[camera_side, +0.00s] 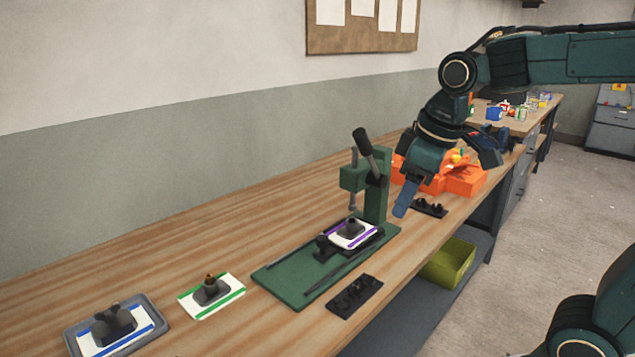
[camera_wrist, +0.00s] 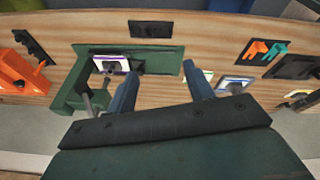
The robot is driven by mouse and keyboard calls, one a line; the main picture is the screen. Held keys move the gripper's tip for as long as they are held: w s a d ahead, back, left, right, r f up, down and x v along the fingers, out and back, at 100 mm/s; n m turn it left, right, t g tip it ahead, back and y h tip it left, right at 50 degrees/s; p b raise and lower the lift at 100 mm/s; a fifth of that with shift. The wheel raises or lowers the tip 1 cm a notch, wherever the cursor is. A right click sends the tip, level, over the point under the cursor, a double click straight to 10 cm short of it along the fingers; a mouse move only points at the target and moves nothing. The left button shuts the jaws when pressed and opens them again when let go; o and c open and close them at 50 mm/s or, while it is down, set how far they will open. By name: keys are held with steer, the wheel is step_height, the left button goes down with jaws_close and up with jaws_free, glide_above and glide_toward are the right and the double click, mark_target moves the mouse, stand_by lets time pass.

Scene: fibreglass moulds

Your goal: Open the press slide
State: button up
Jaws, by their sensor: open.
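The press (camera_side: 376,190) is green, with a flat base, an upright column and a black-tipped lever (camera_side: 363,141). Its slide carries a white plate with a purple stripe (camera_side: 343,243) and a dark grey piece on it. The plate appears to sit under the press ram (camera_side: 353,190). A black knob (camera_side: 321,246) is at the slide's front left end. In the wrist view the plate (camera_wrist: 112,64) shows left of my fingers. My gripper (camera_wrist: 164,76) is open and empty, its two blue fingers apart. In the side view it hangs right of the column, above the bench, apart from the slide.
A black tray (camera_side: 355,297) lies beside the press base. An orange holder (camera_side: 465,181) and another black tray (camera_side: 429,208) stand right of the press. A green-striped card (camera_side: 228,297) and a grey tray (camera_side: 157,320) lie at left. The bench behind them is clear.

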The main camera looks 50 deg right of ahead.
steer(key=w+d+f+n+g, duration=0.1)
steer(key=w+d+f+n, duration=0.1)
steer(key=w, duration=0.5)
steer(key=w+d+f+n+g, duration=0.1)
steer(key=w+f, duration=0.2)
steer(key=w, duration=0.4)
steer(key=n+g, duration=0.1)
steer(key=n, duration=0.2)
glide_above(322, 237)
step_height(322, 237, down, 11)
steer(key=shift+s+f, duration=0.1)
steer(key=shift+f, duration=0.1)
steer(key=shift+f, duration=3.6)
